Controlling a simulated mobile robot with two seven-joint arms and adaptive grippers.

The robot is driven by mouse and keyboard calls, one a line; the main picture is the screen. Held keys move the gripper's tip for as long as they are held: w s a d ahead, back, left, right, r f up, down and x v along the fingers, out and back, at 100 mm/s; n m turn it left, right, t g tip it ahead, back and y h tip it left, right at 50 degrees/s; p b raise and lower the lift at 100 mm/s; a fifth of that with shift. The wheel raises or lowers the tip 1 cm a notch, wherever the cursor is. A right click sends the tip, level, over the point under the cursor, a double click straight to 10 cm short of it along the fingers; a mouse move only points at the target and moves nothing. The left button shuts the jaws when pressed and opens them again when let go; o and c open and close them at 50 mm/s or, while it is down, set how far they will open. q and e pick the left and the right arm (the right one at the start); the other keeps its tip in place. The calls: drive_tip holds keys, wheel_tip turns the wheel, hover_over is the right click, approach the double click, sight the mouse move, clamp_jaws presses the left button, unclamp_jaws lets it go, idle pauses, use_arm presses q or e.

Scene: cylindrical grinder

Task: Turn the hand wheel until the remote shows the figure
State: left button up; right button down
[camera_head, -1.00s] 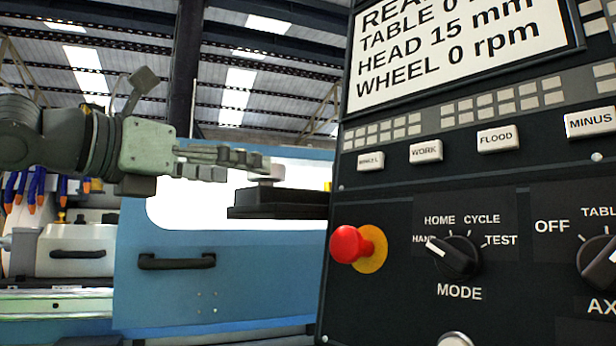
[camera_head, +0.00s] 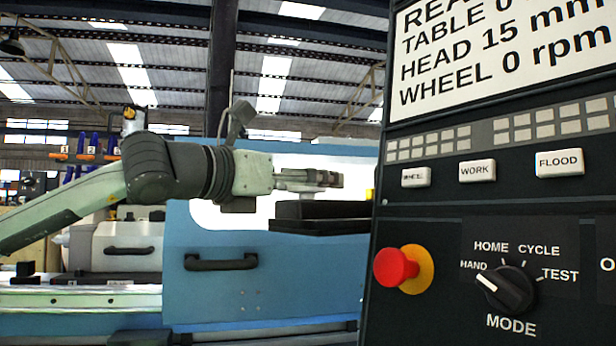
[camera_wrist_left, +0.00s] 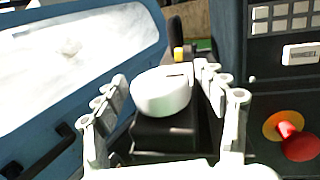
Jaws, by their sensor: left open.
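A pale round hand wheel (camera_wrist_left: 161,91) sits on top of a dark box-shaped remote (camera_wrist_left: 165,134) in the left wrist view. My left gripper (camera_wrist_left: 160,88) is open, with its fingers on either side of the wheel. I cannot tell whether they touch it. In the head view my left gripper (camera_head: 335,179) reaches in from the left above the dark remote (camera_head: 318,216), and its fingers hide the wheel. The face of the remote and any figure on it are not readable. My right gripper is not in view.
The black control panel (camera_head: 440,215) stands close on the right. It carries a red stop button (camera_head: 397,268), a mode knob (camera_head: 505,288) and a readout (camera_head: 500,50) showing head 15 mm and wheel 0 rpm. The blue machine door (camera_head: 220,290) is behind. A yellow part (camera_wrist_left: 179,54) lies beyond the wheel.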

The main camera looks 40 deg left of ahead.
use_arm(q)
drive_tip(key=c, duration=1.2)
drive_tip(key=shift+h, duration=0.4)
